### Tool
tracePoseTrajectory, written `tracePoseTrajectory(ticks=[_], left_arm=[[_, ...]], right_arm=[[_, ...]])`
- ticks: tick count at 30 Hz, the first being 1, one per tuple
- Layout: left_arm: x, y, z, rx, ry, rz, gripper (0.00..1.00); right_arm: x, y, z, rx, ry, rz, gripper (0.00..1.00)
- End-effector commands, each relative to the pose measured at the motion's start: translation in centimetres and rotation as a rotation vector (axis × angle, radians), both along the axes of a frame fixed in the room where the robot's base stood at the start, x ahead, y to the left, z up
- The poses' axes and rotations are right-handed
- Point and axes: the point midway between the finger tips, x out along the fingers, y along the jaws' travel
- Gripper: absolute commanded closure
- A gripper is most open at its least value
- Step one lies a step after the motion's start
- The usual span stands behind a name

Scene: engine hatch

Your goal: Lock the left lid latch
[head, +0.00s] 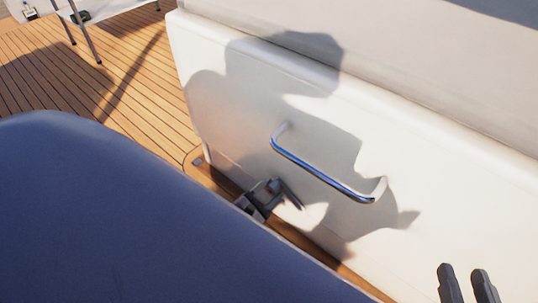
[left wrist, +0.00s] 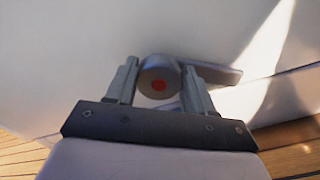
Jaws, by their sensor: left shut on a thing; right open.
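In the head view the latch lever (head: 291,194) shows low on the white lid (head: 430,235), left of the middle. My left gripper (left wrist: 160,88) is shut on the latch knob, one finger on each side. In the head view my left gripper (head: 260,198) is small and partly hidden behind a large dark blue shape. My right gripper (head: 466,284) is open and empty at the bottom right, in front of the lid.
A chrome handle bar (head: 325,172) sticks out from the lid above and right of the latch. A wooden ledge (head: 225,184) runs along the lid's lower edge. Plank deck (head: 120,85) lies at left, with table legs (head: 84,35) beyond. Shadows fall across the lid.

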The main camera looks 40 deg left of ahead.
Motion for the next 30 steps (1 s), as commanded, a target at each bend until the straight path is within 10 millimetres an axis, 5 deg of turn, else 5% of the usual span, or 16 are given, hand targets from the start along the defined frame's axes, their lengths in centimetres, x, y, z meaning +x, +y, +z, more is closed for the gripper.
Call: tracePoseTrajectory(ticks=[30], left_arm=[[0.09, -0.16, -0.36, 0.889, -0.069, 0.002, 0.78]], right_arm=[[-0.02, -0.01, -0.02, 0.001, 0.000, 0.000, 0.57]])
